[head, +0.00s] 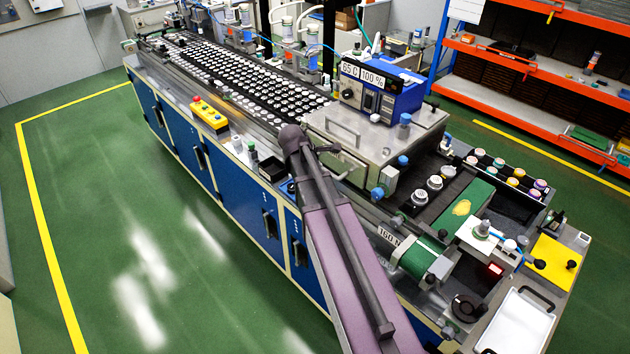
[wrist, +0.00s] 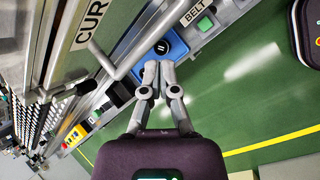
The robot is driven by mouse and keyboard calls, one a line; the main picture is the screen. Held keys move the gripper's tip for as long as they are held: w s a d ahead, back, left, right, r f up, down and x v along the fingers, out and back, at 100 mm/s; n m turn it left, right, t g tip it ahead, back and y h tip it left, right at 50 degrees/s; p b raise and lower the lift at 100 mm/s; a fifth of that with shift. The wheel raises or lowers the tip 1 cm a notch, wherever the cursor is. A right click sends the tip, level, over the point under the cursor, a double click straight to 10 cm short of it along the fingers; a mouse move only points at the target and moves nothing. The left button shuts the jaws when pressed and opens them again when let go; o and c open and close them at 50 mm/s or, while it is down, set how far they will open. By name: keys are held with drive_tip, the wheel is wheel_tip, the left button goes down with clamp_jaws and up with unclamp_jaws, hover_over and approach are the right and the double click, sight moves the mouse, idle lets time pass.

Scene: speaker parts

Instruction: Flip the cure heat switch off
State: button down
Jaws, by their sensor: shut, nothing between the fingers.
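In the wrist view my gripper (wrist: 159,70) is shut and empty, its fingertips together close to a blue box (wrist: 172,39) on the machine's edge. A round black part with two pale marks (wrist: 161,47) sits on that box, just beyond the fingertips. I cannot tell whether they touch or whether this part is the cure heat switch. A white label reading "CUR" (wrist: 90,25), cut off by a grey part, is on the metal housing at upper left. In the head view the metal housing (head: 375,140) stands behind my arm, and my gripper is hidden.
A grey handle bar (wrist: 101,60) sticks out left of my fingers. A "BELT" label (wrist: 195,13) and green button (wrist: 205,23) lie to the right. A yellow box with a red button (head: 209,114) stands along the line. The green floor in front is clear.

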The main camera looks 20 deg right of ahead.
drive_tip(key=shift+s+a+f+m+y+b, duration=0.15)
drive_tip(key=shift+s+a+f+m+b, duration=0.25)
drive_tip(key=shift+f, duration=0.2)
drive_tip(key=shift+s+a+f+m+y+b, duration=0.15)
drive_tip(key=shift+s+a+f+m+b, duration=0.1)
drive_tip(key=shift+a+f, duration=0.3)
drive_tip(key=shift+d, duration=0.1)
drive_tip(key=s+a+f+m+g+y+b, duration=0.2)
drive_tip(key=s+a+f+m+y+b, duration=0.3)
drive_tip(key=s+a+f+m, duration=0.4)
drive_tip(key=s+a+m+b, duration=0.1)
drive_tip(key=s+a+m, duration=0.1)
drive_tip(key=s+a, duration=0.4)
drive_tip(key=shift+a, duration=0.35)
drive_tip(key=shift+m, duration=0.25)
idle(0.7)
